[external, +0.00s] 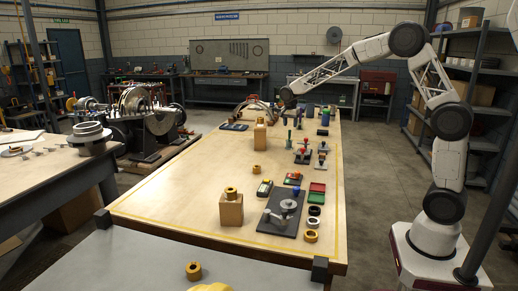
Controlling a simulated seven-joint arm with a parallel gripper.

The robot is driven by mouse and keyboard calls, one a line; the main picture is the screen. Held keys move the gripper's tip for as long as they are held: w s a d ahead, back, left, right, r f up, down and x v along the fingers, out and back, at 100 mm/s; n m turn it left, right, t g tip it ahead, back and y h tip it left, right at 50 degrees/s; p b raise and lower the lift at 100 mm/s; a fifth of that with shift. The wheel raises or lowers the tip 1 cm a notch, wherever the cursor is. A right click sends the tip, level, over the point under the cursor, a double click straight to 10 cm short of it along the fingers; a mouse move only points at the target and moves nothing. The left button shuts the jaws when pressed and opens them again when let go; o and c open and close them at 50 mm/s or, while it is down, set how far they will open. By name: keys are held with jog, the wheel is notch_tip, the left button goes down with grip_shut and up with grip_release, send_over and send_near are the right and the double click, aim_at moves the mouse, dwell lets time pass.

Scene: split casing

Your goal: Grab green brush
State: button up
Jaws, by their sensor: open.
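A small, thin green item (289,137) stands near the middle of the long wooden table. It may be the green brush, but it is too small to be sure. My gripper (286,104) is at the end of my arm, above the far part of the table. It is open, small and hard to make out against the clutter behind it. It appears apart from the green item, above and beyond it in the picture.
Wooden blocks with brass rings stand at the near middle (231,208) and farther back (260,135). A dark plate with a metal fixture (283,212) lies near right, beside red and green trays (317,192). The table's left-front area is clear.

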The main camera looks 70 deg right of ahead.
jog(key=shift+d+f, duration=0.15)
jog(key=shift+f, duration=1.1)
jog(key=shift+d+f, duration=0.15)
jog(key=shift+f, duration=1.15)
jog(key=shift+d+f, duration=0.1)
jog(key=shift+f, duration=1.2)
jog(key=shift+w, duration=0.1)
grip_shut()
